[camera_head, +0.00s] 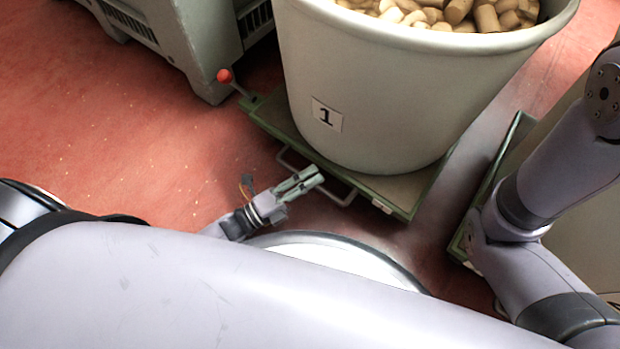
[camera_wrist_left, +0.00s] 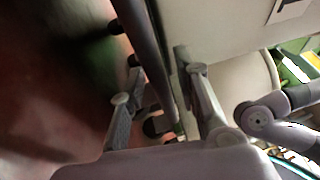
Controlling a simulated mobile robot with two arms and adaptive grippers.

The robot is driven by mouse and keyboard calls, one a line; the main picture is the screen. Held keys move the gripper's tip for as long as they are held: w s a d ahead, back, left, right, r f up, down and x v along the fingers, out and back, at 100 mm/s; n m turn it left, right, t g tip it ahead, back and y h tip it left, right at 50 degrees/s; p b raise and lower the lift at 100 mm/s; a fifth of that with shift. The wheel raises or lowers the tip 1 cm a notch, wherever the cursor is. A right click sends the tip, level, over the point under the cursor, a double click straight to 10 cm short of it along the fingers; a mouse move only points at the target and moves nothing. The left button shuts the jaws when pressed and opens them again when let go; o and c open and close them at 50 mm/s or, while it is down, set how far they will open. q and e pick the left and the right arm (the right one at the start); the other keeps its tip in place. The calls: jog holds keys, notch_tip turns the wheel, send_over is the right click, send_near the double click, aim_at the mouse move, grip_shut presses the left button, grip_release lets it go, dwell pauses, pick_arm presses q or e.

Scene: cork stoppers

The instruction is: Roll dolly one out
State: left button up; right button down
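Dolly one is a low green platform (camera_head: 408,192) carrying a large cream tub (camera_head: 400,90) marked "1" and full of corks (camera_head: 455,12). A metal loop handle (camera_head: 343,197) sticks out from its near edge. My left gripper (camera_head: 312,178) is at this handle, pointing toward the dolly. In the left wrist view its two fingers (camera_wrist_left: 158,62) stand apart, with the dark dolly edge (camera_wrist_left: 146,50) and casters showing between and beyond them. I cannot tell whether the fingers touch the handle. My right gripper is not in view.
A red-knobbed lever (camera_head: 225,76) stands at the dolly's left corner. A grey-green crate (camera_head: 205,45) is behind to the left. Another green dolly (camera_head: 489,185) stands close on the right, partly behind my right arm. The red floor (camera_head: 110,135) at left is clear.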

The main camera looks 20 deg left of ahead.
pick_arm(q)
grip_shut()
dwell(0.6)
